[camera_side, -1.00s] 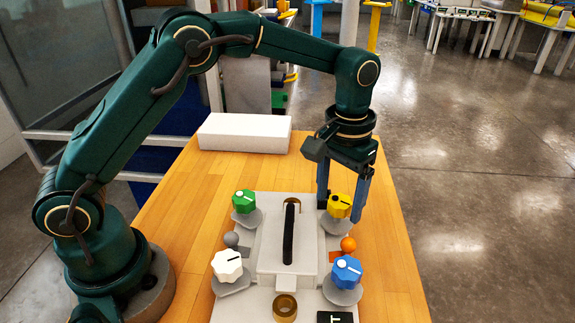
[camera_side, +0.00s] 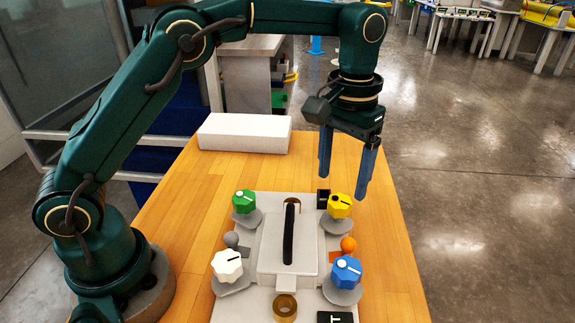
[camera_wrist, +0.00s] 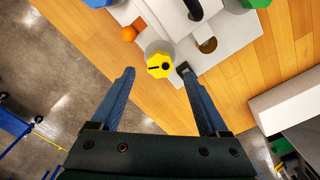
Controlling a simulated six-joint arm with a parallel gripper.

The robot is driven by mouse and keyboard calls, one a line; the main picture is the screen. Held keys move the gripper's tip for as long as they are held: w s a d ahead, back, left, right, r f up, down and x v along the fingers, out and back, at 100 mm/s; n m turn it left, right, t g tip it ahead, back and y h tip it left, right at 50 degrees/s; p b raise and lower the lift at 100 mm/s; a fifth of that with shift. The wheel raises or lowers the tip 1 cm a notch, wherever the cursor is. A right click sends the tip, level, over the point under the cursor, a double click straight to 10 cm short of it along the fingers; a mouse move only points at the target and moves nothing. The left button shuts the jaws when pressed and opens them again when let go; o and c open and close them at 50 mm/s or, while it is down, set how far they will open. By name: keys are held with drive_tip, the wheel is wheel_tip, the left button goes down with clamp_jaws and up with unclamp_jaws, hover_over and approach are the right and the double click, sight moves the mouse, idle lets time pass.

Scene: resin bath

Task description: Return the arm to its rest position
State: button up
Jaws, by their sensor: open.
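My gripper (camera_side: 344,178) is open and empty, its two blue fingers pointing down above the far right part of the table. In the side view its fingertips are close to the yellow knob (camera_side: 340,206), with no contact visible. In the wrist view the yellow knob (camera_wrist: 160,66) lies ahead of the gap between the open fingers (camera_wrist: 157,75). The arm is raised and reaches out over the table.
The grey fixture (camera_side: 266,262) carries a green knob (camera_side: 244,201), white knob (camera_side: 227,265), blue knob (camera_side: 346,270) and black bar (camera_side: 289,234). A white block (camera_side: 245,133) lies at the table's back. The wooden table (camera_side: 180,205) is bare left of the fixture.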

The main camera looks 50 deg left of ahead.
drive_tip(key=shift+w+a+r, duration=0.1)
drive_tip(key=shift+r, duration=0.1)
drive_tip(key=s+a+r+t, duration=0.3)
drive_tip(key=s+a+r, duration=0.2)
drive_tip(key=s+r, duration=0.4)
drive_tip(key=s+a+f+t, duration=0.2)
drive_tip(key=s+f, duration=0.4)
drive_tip(key=s, duration=0.3)
drive_tip(key=shift+s+a+m+t, duration=0.15)
drive_tip(key=shift+a+m+t, duration=0.15)
